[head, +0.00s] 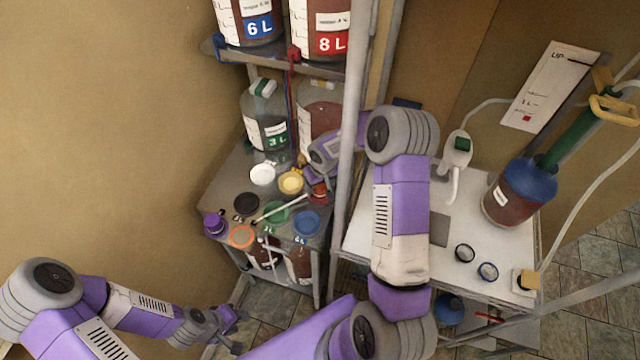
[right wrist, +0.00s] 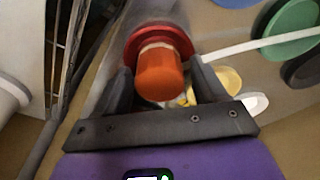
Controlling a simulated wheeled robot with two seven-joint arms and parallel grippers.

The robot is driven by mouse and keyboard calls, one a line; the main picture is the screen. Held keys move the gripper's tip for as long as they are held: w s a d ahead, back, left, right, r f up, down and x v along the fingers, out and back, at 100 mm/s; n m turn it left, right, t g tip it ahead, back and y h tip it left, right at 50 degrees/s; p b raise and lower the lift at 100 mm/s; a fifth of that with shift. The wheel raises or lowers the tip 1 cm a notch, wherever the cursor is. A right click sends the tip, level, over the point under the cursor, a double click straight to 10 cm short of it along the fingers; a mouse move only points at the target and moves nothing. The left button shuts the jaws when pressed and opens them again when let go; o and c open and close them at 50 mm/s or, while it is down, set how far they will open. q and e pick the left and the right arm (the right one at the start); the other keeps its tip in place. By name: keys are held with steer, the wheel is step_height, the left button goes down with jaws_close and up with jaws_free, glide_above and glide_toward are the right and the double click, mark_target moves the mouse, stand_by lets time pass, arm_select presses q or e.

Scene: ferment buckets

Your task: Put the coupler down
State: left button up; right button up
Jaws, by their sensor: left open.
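The red-orange piece that looks like the coupler (right wrist: 160,75) has a wide red flange, a pale ring and a rounded orange end. In the right wrist view it sits between the two dark fingers of my right gripper (right wrist: 160,82), which appear to close on its sides. In the head view the red piece (head: 319,194) shows at the right end of the shelf top, just below my right gripper (head: 312,180), partly hidden by the arm. I cannot tell whether it touches the surface. My left gripper (head: 236,326) is open and empty, low over the floor.
The shelf top holds a white lid (head: 262,174), yellow lid (head: 290,182), black lid (head: 246,204), green lid (head: 277,213), blue lid (head: 306,222) and orange ring (head: 241,236). A pale rod (head: 280,208) lies among them. A grey post (head: 348,150) stands beside my right arm. A white cart (head: 455,215) stands right.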

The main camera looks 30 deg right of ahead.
mark_target(323, 188)
steer(key=shift+o, duration=0.2)
steer(key=shift+r, duration=0.1)
steer(key=shift+r+p, duration=0.15)
steer(key=shift+p, duration=0.15)
step_height(323, 188, up, 12)
steer(key=s, duration=0.1)
steer(key=shift+s, duration=0.4)
